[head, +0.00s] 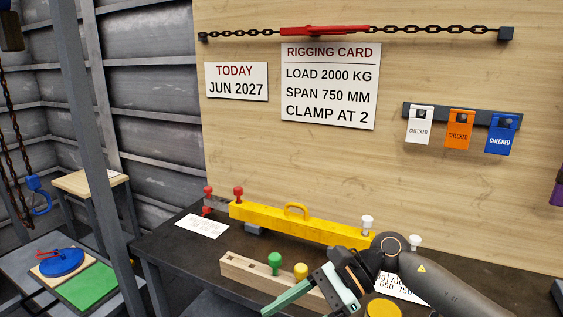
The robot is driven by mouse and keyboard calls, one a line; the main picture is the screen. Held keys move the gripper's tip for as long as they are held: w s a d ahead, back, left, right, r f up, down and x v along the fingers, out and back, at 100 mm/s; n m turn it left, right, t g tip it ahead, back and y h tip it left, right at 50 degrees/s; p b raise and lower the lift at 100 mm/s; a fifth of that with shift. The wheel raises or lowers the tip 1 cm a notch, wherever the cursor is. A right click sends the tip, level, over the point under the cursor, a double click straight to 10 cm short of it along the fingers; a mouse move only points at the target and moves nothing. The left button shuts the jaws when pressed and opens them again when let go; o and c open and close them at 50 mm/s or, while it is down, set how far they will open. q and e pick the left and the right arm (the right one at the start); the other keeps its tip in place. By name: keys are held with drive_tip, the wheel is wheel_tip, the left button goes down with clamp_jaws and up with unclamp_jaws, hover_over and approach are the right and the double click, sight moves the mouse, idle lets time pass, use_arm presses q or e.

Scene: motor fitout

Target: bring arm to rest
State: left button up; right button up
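My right arm reaches in from the right edge, over the front of the dark workbench (165,245). Its gripper (288,299) is low in the picture, in front of the wooden block with the green knob (274,260) and yellow knob (301,270). A green finger points down and left; the rest of the finger area is cut off or hidden, so I cannot tell how far it is open. I see nothing held in it. My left gripper is not in view.
A yellow beam (270,222) with a handle lies along the bench behind the arm, with red knobs (238,194) at its left end. A partly hidden number card (402,288) lies under the arm. A grey post (92,130) stands left. Tags (459,130) hang on the wall board.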

drive_tip(key=a+r+m+t+y, duration=0.3)
drive_tip(key=a+m+t+y, duration=0.2)
drive_tip(key=m+y, duration=0.6)
drive_tip(key=w+d+f+m+t+h+p, duration=0.1)
drive_tip(key=d+f+m+t+h, duration=0.3)
drive_tip(key=m+t, duration=0.55)
drive_tip(key=w+d+f+m+t+h+p, duration=0.15)
drive_tip(key=d+f+m+t+h, duration=0.3)
drive_tip(key=m, duration=1.05)
drive_tip(key=s+d+f+m+h, duration=0.2)
drive_tip(key=d+f+m+h, duration=0.2)
drive_tip(key=f+m, duration=0.2)
drive_tip(key=s+d+f+m+h, duration=0.2)
drive_tip(key=d+f+m+h, duration=0.1)
drive_tip(key=f+m+h, duration=0.3)
drive_tip(key=s+d+f+m+g+h, duration=0.1)
drive_tip(key=s+d+f+m+g, duration=0.2)
drive_tip(key=s+f, duration=0.3)
drive_tip(key=s+d+f+m+g+h, duration=0.1)
drive_tip(key=s+d+f+m+g, duration=0.2)
drive_tip(key=s+f+m, duration=0.3)
drive_tip(key=shift+s+p, duration=0.35)
drive_tip(key=shift+s, duration=0.75)
